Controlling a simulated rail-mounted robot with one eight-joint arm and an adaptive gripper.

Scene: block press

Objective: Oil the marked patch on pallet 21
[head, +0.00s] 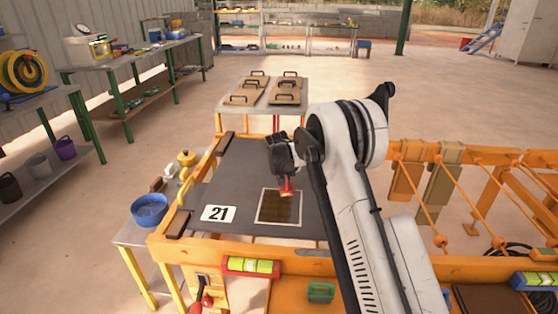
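Pallet 21 is the dark grey board (238,180) in the orange frame, with a white label reading 21 (218,213) on its left part. The marked patch (280,208) is a dark brown square with a pale outline on the pallet's near right part. My gripper (287,180) is over the far edge of the patch, pointing down. It appears shut on a small red and orange tool (287,188). The tool's lower end is at or just above the patch; I cannot tell whether it touches. My arm covers the pallet's right side.
A side stand at left holds a blue bowl (150,210) and a yellow container (186,159). Behind the pallet, a table (225,105) bears several boards with black handles. The orange frame (190,249) with a green level (250,266) borders the pallet in front.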

